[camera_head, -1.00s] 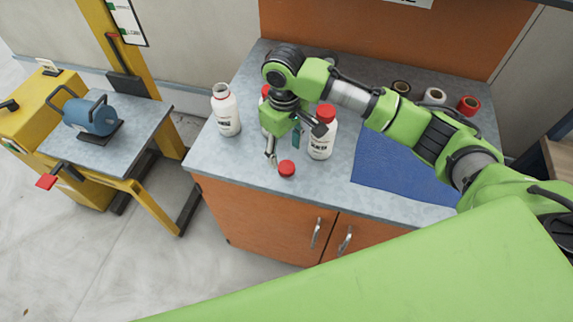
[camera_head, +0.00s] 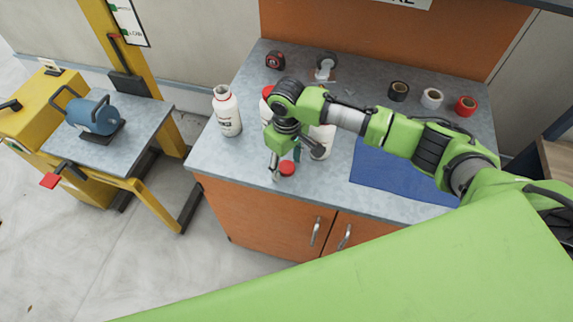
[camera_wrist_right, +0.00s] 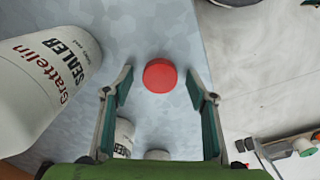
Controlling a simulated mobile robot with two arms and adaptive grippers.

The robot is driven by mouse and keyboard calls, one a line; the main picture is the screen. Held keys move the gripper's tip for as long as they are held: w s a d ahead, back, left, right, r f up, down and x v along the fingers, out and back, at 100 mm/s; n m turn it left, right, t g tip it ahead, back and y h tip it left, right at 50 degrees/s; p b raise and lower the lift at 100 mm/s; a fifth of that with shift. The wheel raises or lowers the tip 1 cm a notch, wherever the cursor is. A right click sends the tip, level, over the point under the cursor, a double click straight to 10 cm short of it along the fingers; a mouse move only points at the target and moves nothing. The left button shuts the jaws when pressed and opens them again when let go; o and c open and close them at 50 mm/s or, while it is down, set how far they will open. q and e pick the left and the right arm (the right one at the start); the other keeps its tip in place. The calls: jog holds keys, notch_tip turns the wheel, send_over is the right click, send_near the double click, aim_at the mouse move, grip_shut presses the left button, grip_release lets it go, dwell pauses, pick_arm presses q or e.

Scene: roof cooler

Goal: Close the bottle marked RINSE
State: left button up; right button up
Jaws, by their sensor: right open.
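A loose red cap (camera_head: 287,169) lies on the grey counter near its front edge. My right gripper (camera_head: 285,159) is open just above it, pointing down; in the right wrist view the cap (camera_wrist_right: 160,75) shows between and beyond the two fingertips, not gripped. An uncapped white bottle (camera_head: 227,112) stands upright to the left; its label is too small to read. A red-capped bottle (camera_head: 267,92) is mostly hidden behind my arm. A third bottle (camera_head: 323,141) stands right of the gripper; the large bottle in the wrist view (camera_wrist_right: 45,80) reads SEALER. My left gripper is out of view.
A blue mat (camera_head: 400,180) covers the right of the counter. Black, white and red tape rolls (camera_head: 432,98) stand behind it. A tape measure (camera_head: 275,60) and a tape dispenser (camera_head: 325,66) sit at the back. The counter's front edge is close to the cap.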

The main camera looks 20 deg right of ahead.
jog(key=c, duration=0.8)
jog(key=shift+r, duration=0.1)
jog(key=shift+r, duration=0.2)
notch_tip(320, 180, up, 2)
jog(key=shift+r+b, duration=0.1)
jog(key=shift+b, duration=0.9)
jog(key=shift+s+a+r+b, duration=0.25)
jog(key=shift+s+a+r, duration=0.65)
jog(key=shift+s+r, duration=1.05)
jog(key=shift+s+a+r+b, duration=0.2)
jog(key=shift+s+a+r, duration=1.05)
jog(key=shift+s, duration=1.15)
jog(key=shift+s+a+r+b, duration=0.25)
jog(key=shift+s+a+r, duration=0.35)
jog(key=shift+s+r, duration=1.45)
